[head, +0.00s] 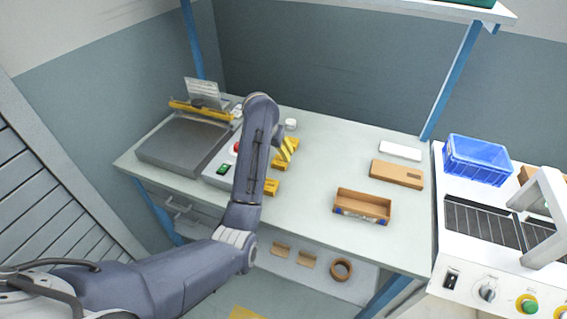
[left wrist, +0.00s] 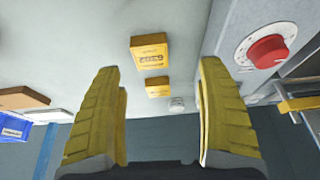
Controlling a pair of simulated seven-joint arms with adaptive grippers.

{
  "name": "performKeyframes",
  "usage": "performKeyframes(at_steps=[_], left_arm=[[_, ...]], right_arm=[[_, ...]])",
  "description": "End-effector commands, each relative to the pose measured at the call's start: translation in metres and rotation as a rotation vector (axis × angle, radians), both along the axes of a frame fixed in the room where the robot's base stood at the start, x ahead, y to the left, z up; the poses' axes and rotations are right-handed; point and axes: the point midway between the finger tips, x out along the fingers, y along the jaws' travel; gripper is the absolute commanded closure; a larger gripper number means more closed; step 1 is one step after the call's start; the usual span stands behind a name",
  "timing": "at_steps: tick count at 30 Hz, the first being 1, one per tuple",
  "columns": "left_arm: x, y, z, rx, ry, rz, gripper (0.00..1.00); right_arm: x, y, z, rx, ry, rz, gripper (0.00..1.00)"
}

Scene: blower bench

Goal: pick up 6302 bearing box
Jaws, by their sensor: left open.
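A yellow box (left wrist: 149,53) with an orange face and dark print stands between my open fingers in the left wrist view. Its number is upside down and looks like 6302. It also shows as a yellow box (head: 271,187) beside my forearm in the head view. A second, similar yellow box (left wrist: 157,87) stands behind it, its print too small to read. My left gripper (left wrist: 160,115) is open and empty, its yellow fingers apart. In the head view the left gripper (head: 286,151) hangs above the bench, close to the boxes. My right gripper is not in view.
A grey device with a red knob (left wrist: 268,50) is close to one finger. A white round item (head: 291,124) stands behind. An open cardboard tray (head: 362,204), brown box (head: 397,174), white box (head: 400,151) and blue crate (head: 477,160) are to the right. The bench middle is clear.

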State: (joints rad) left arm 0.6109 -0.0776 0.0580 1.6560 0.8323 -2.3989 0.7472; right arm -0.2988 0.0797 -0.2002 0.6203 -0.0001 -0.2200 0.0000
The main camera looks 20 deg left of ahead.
Motion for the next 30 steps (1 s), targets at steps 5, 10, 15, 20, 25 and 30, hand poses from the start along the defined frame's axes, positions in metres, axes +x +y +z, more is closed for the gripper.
performKeyframes(at_steps=[5, 10, 15, 20, 25, 30], left_arm=[[0.004, -0.013, -0.012, -0.025, -0.005, -0.005, 0.26], [0.008, -0.013, -0.022, -0.024, -0.006, -0.003, 0.26], [0.011, -0.013, -0.030, -0.024, -0.005, -0.003, 0.26], [0.018, -0.013, -0.048, -0.021, -0.003, -0.004, 0.26], [0.025, -0.015, -0.063, -0.024, -0.004, -0.004, 0.26], [0.028, -0.014, -0.069, -0.023, -0.006, -0.004, 0.26]], right_arm=[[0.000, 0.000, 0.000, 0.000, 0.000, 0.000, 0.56], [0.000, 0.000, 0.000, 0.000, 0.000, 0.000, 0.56], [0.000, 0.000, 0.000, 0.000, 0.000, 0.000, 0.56], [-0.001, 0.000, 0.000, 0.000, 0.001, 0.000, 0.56], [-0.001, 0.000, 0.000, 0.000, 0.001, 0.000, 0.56], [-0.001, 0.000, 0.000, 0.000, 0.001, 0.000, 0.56]])
